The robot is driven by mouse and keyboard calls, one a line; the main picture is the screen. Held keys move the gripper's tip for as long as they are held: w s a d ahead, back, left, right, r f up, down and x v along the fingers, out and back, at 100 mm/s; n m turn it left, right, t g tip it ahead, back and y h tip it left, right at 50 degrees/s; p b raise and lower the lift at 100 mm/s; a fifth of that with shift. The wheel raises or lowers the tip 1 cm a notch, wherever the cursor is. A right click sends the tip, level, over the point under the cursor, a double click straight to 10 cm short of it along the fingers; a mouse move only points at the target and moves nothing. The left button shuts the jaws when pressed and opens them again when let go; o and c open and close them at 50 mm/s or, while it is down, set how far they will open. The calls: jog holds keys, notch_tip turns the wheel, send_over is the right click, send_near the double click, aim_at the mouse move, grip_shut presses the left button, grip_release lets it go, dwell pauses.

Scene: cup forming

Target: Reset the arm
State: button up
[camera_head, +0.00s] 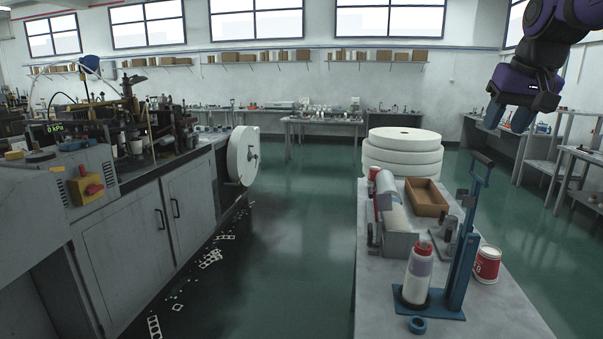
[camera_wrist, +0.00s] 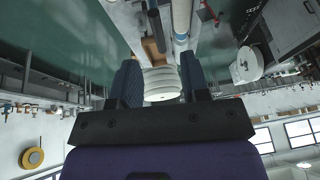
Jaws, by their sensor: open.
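My gripper (camera_head: 509,118) is at the upper right of the head view, raised in the air above the right-hand workbench (camera_head: 480,320). Its blue fingers point down and it touches nothing there. In the wrist view my gripper (camera_wrist: 158,78) shows two dark blue fingers spread apart, with nothing held between them. The white stacked rolls (camera_wrist: 159,84) show beyond the gap between the fingers, some way off.
The workbench carries a blue lever stand (camera_head: 466,240), a white bottle (camera_head: 417,275), a red tin (camera_head: 486,264), a brown box (camera_head: 427,197) and a blue ring (camera_head: 417,325). A large machine (camera_head: 130,205) stands left. Green floor (camera_head: 300,250) between is open, with paper scraps near the machine.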

jog(key=s+a+f+n, duration=0.1)
jog(key=s+a+f, duration=0.5)
jog(key=s, duration=0.4)
jog(key=s+a+f+n, duration=0.2)
jog(key=s+a+f, duration=0.3)
jog(key=s, duration=0.5)
jog(key=shift+s+a+f+t, duration=0.3)
jog(key=shift+a+f, duration=0.05)
jog(key=shift+f, duration=0.05)
